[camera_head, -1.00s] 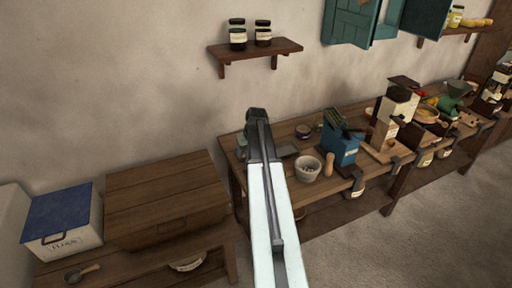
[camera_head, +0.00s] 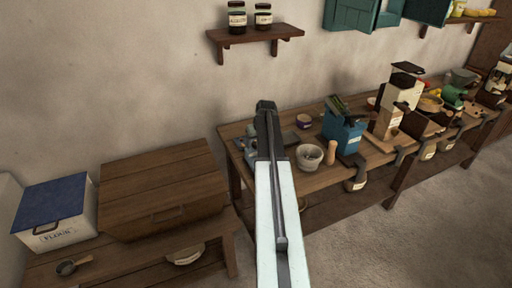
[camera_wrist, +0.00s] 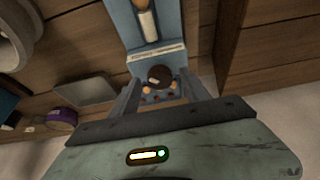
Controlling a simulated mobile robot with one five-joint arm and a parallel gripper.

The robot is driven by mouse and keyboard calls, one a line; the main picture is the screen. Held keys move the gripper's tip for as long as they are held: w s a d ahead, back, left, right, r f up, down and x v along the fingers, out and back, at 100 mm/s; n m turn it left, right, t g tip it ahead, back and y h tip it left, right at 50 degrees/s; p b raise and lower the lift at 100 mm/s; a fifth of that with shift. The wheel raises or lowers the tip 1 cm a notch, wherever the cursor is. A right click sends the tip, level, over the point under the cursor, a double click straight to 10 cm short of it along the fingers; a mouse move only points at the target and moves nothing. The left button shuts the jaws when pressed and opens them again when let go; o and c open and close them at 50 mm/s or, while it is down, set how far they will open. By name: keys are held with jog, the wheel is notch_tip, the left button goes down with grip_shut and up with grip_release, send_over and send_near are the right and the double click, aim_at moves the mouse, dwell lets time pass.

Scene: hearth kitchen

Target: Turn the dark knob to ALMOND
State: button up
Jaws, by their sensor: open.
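In the wrist view the dark round knob (camera_wrist: 160,75) sits on the blue machine (camera_wrist: 117,22), with small orange dots around it and a pale label strip (camera_wrist: 156,53) beyond it. The label's words and the knob's pointer are too small to read. My gripper (camera_wrist: 160,83) is open, its fingers on either side of the knob in the picture; I cannot tell whether they touch it.
The cream grinder (camera_head: 390,105) stands to the right. A lidded wooden chest (camera_head: 160,190) is at left.

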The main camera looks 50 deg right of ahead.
jog(key=shift+r, duration=0.1)
grip_shut()
jog(key=shift+m, duration=0.3)
jog(key=m+h, duration=0.1)
jog(key=m, duration=0.2)
jog(key=shift+a+g, duration=0.15)
jog(key=shift+g, duration=0.25)
jog(key=m, duration=0.2)
jog(key=m+g+h, duration=0.1)
jog(key=m, duration=0.3)
jog(key=shift+w+g+h, duration=0.25)
jog(key=shift+g+h, duration=0.05)
jog(key=shift+g, duration=0.1)
jog(key=m+g, duration=0.1)
jog(key=m, duration=0.3)
jog(key=shift+w+g, duration=0.1)
jog(key=shift+g, duration=0.3)
jog(key=shift+m+g, duration=0.8)
jog(key=shift+m, duration=1.3)
